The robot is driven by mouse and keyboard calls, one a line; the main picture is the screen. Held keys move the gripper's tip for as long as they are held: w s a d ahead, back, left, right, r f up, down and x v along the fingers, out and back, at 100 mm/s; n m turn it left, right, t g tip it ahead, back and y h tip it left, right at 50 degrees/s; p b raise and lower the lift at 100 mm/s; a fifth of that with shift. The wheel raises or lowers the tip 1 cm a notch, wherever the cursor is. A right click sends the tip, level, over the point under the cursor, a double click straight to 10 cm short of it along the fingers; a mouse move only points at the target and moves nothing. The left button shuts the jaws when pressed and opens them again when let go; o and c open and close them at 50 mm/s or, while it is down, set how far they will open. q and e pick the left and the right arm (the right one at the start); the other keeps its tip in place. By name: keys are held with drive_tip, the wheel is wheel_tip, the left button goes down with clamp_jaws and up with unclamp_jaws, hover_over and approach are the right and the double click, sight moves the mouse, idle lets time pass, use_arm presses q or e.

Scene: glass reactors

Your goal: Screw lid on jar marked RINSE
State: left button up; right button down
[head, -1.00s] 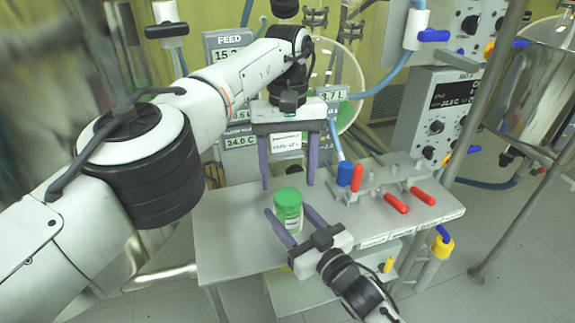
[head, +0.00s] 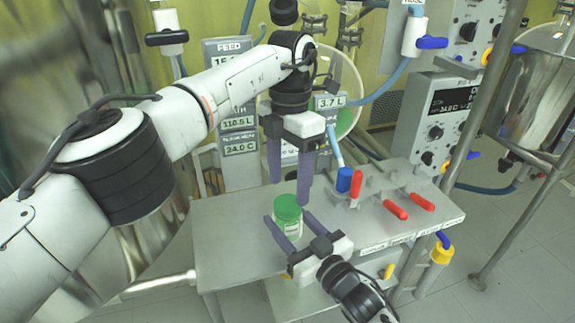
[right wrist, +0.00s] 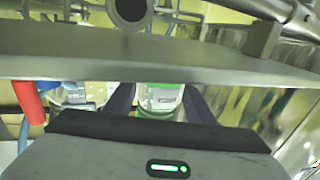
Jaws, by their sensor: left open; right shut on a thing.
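A small jar (head: 289,228) with a pale label stands upright on the grey bench, its green lid (head: 288,205) seated on top. The label is too small to read. My right gripper (head: 287,217) is shut on the jar from the front, one finger on each side below the lid. In the right wrist view the jar (right wrist: 158,98) shows between the dark fingers. My left gripper (head: 289,185) is open and empty, pointing down above and slightly behind the lid, with its fingers apart. I cannot tell how tightly the lid sits.
The bench (head: 225,240) is bare left of the jar. To the right are a blue cap (head: 344,180), a red upright handle (head: 355,186) and red-handled valves (head: 395,209). Display panels (head: 238,123) stand behind. A metal post (head: 470,130) rises at the right.

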sight(287, 203)
use_arm(q)
drive_tip(key=n, duration=0.4)
drive_tip(key=shift+r, duration=0.15)
drive_tip(key=n, duration=0.4)
drive_tip(key=shift+r+n, duration=0.15)
drive_tip(key=shift+n, duration=0.15)
drive_tip(key=n, duration=0.6)
drive_tip(key=shift+r, duration=0.3)
drive_tip(key=n, duration=0.6)
drive_tip(key=shift+w+r+t, duration=0.1)
drive_tip(key=shift+r+t, duration=0.25)
drive_tip(key=shift+t, duration=0.05)
drive_tip(key=n, duration=0.4)
drive_tip(key=r+n, duration=0.1)
drive_tip(key=n, duration=0.2)
drive_tip(key=shift+w+a, duration=0.1)
drive_tip(key=shift+w, duration=0.05)
drive_tip(key=shift+f, duration=0.1)
drive_tip(key=shift+f, duration=4)
